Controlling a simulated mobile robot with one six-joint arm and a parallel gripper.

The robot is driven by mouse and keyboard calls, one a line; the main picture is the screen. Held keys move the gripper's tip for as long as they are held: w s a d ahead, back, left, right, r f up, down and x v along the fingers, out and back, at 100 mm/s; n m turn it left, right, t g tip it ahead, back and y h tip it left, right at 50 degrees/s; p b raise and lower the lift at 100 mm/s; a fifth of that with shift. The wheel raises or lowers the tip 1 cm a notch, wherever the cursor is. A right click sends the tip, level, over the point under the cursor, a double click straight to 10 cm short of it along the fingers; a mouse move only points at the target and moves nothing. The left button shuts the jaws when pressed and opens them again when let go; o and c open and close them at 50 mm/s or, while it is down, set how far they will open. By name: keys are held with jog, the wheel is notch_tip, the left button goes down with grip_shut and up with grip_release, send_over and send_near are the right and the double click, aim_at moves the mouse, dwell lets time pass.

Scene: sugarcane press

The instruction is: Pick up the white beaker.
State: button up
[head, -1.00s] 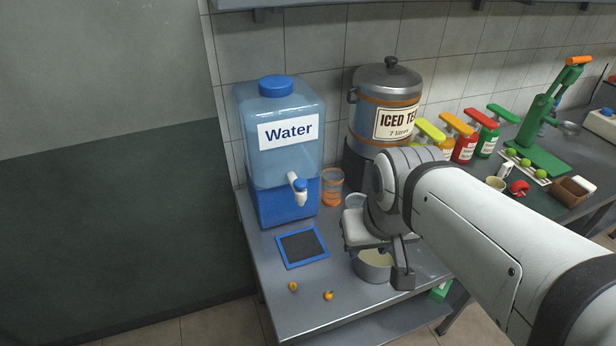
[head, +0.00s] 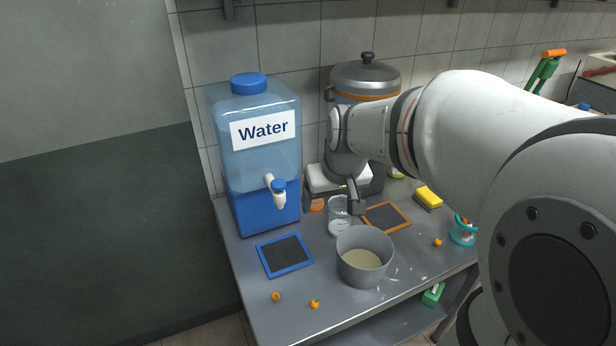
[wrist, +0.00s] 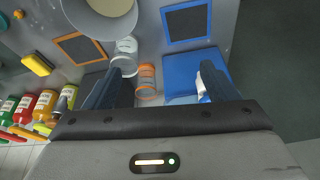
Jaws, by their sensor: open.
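The white beaker (head: 339,222) is a clear glass with white markings, standing upright on the metal table behind the grey pot. In the wrist view the white beaker (wrist: 126,46) is at the tip of the left finger, which partly covers it. My gripper (wrist: 165,65) is open and points down over the table; in the head view my gripper (head: 338,195) is just behind and above the beaker.
A grey pot (head: 363,243) with pale liquid stands in front of the beaker. The blue water dispenser (head: 264,205) is at left. A blue-framed pad (head: 284,256), an orange-framed pad (head: 386,217) and a yellow sponge (head: 428,198) lie around.

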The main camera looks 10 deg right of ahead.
aim_at(340, 209)
jog(key=shift+o, duration=1.1)
jog(key=shift+t, duration=0.3)
jog(key=w+d+f+b, duration=0.2)
jog(key=w+d+f, duration=0.1)
jog(key=w+f, duration=0.2)
jog(key=w+d+f+b, duration=0.2)
jog(key=w+d+f, duration=0.1)
jog(key=w+f, duration=0.2)
jog(key=w+d+f+b, duration=0.1)
jog(key=w+d+f, duration=0.2)
jog(key=w+f, duration=0.2)
jog(key=shift+w+d+f+b, duration=0.1)
jog(key=shift+w+d+b, duration=0.05)
jog(key=shift+d+b, duration=0.2)
jog(key=x, duration=0.7)
jog(key=shift+w+f+p, duration=0.15)
jog(key=shift+w+p, duration=0.05)
jog(key=shift+p, duration=0.1)
jog(key=shift+c, duration=0.3)
jog(key=c, duration=1)
